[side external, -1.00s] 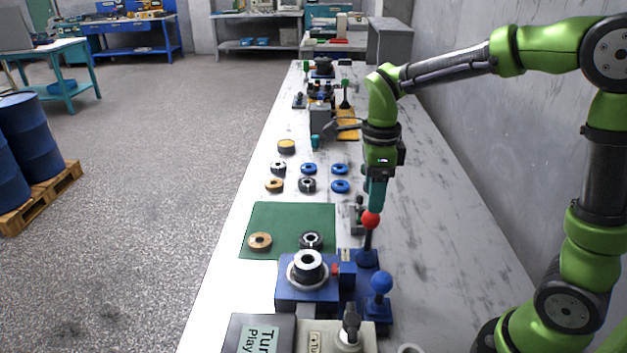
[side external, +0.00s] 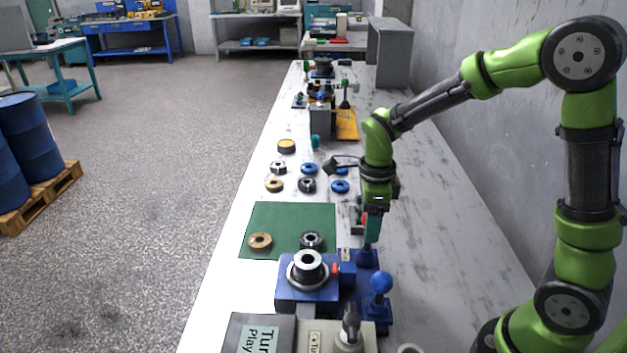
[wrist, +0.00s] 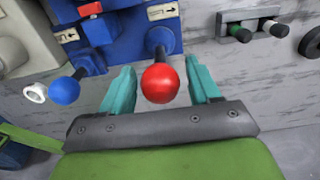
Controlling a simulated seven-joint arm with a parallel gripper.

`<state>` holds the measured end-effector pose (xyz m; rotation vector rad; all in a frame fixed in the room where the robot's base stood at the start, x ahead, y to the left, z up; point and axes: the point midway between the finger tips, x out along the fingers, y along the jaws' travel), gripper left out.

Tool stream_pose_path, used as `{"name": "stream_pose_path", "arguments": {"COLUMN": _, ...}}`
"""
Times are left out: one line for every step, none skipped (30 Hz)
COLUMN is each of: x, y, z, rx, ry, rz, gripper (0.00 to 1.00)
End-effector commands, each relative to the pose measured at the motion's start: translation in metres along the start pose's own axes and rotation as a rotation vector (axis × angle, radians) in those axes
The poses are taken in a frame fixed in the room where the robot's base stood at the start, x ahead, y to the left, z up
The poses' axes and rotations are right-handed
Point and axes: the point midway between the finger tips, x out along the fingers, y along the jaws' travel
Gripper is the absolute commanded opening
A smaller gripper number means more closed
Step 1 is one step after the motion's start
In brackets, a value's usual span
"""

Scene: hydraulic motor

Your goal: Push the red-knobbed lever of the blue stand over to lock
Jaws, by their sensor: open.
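The blue stand (side external: 292,294) stands at the near end of the bench and fills the top of the wrist view (wrist: 118,58). The red knob (wrist: 160,84) shows in the wrist view between the two teal fingers of my gripper (wrist: 158,76), with a gap on each side. Its dark lever runs down to a blue base (side external: 367,259). My gripper (side external: 372,228) is open, pointing down over the lever. Whether a finger touches the knob or lever cannot be told.
A blue-knobbed lever (side external: 381,283) stands close by, nearer the side camera. A metal ring part (side external: 308,263) sits on the stand. A green mat (side external: 285,214) with two rings lies behind.

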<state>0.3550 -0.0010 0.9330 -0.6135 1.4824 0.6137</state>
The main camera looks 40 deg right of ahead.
Motion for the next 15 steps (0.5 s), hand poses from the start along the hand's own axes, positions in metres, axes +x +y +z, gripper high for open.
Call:
{"name": "stream_pose_path", "arguments": {"x": 0.0, "y": 0.0, "z": 0.0, "rx": 0.0, "ry": 0.0, "rz": 0.0, "gripper": 0.62}}
{"name": "stream_pose_path", "arguments": {"x": 0.0, "y": 0.0, "z": 0.0, "rx": 0.0, "ry": 0.0, "rz": 0.0, "gripper": 0.62}}
{"name": "stream_pose_path", "arguments": {"x": 0.0, "y": 0.0, "z": 0.0, "rx": 0.0, "ry": 0.0, "rz": 0.0, "gripper": 0.59}}
{"name": "stream_pose_path", "arguments": {"x": -0.0001, "y": 0.0, "z": 0.0, "rx": 0.0, "ry": 0.0, "rz": 0.0, "gripper": 0.54}}
{"name": "stream_pose_path", "arguments": {"x": -0.0001, "y": 0.0, "z": 0.0, "rx": 0.0, "ry": 0.0, "rz": 0.0, "gripper": 0.49}}
{"name": "stream_pose_path", "arguments": {"x": -0.0001, "y": 0.0, "z": 0.0, "rx": 0.0, "ry": 0.0, "rz": 0.0, "gripper": 0.43}}
{"name": "stream_pose_path", "arguments": {"x": -0.0001, "y": -0.0001, "z": 0.0, "rx": 0.0, "ry": 0.0, "rz": 0.0, "gripper": 0.39}}
{"name": "stream_pose_path", "arguments": {"x": -0.0002, "y": -0.0001, "z": 0.0, "rx": 0.0, "ry": 0.0, "rz": 0.0, "gripper": 0.34}}
{"name": "stream_pose_path", "arguments": {"x": -0.0002, "y": -0.0001, "z": 0.0, "rx": 0.0, "ry": 0.0, "rz": 0.0, "gripper": 0.28}}
{"name": "stream_pose_path", "arguments": {"x": -0.0002, "y": -0.0001, "z": 0.0, "rx": 0.0, "ry": 0.0, "rz": 0.0, "gripper": 0.26}}
{"name": "stream_pose_path", "arguments": {"x": -0.0002, "y": -0.0001, "z": 0.0, "rx": 0.0, "ry": 0.0, "rz": 0.0, "gripper": 0.26}}
{"name": "stream_pose_path", "arguments": {"x": -0.0002, "y": -0.0001, "z": 0.0, "rx": 0.0, "ry": 0.0, "rz": 0.0, "gripper": 0.26}}
{"name": "stream_pose_path", "arguments": {"x": -0.0002, "y": -0.0003, "z": 0.0, "rx": 0.0, "ry": 0.0, "rz": 0.0, "gripper": 0.26}}
{"name": "stream_pose_path", "arguments": {"x": -0.0002, "y": -0.0005, "z": 0.0, "rx": 0.0, "ry": 0.0, "rz": 0.0, "gripper": 0.26}}
{"name": "stream_pose_path", "arguments": {"x": -0.0002, "y": -0.0011, "z": 0.0, "rx": 0.0, "ry": 0.0, "rz": 0.0, "gripper": 0.26}}
